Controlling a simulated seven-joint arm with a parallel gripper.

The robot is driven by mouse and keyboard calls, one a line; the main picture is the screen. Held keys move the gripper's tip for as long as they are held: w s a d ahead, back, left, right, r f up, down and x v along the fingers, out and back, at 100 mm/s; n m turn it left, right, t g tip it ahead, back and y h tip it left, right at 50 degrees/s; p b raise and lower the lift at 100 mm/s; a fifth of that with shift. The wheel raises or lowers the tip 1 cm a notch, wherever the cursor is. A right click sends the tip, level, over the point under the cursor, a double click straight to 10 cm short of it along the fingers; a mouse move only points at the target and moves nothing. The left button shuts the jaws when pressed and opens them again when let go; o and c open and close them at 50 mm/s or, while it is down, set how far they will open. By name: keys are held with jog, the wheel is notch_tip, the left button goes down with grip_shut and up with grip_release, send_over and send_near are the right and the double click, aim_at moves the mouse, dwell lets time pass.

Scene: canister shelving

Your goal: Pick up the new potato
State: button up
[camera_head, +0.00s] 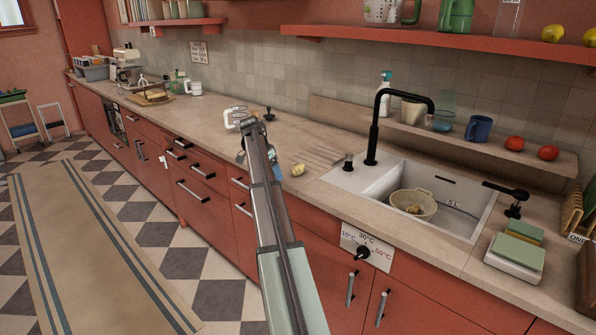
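A small yellowish lump, which looks like the new potato (298,170), lies on the worktop (225,137) near its front edge, left of the sink. My gripper (258,155) is at the far end of my outstretched arm, over the front of the worktop and left of the lump. My own arm hides most of it, so I cannot see its fingers clearly or whether they hold anything. A gap shows between my arm and the lump.
A white mug (235,117) and a small dark-topped item (269,114) stand behind my arm. The sink (462,215) holds a colander (427,200) with small yellowish contents. A black tap (372,140) rises behind it. A scale (515,257) sits far right.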

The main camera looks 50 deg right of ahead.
jog(key=m, duration=0.2)
send_near(296, 166)
jog(key=v, duration=0.3)
jog(key=x, duration=0.8)
jog(key=shift+s+d, duration=0.1)
jog(key=shift+h, duration=0.3)
jog(key=shift+w+x, duration=0.1)
jog(key=shift+x, duration=1.3)
jog(key=shift+w+x, duration=0.15)
jog(key=shift+x, duration=1.2)
jog(key=c, duration=1.2)
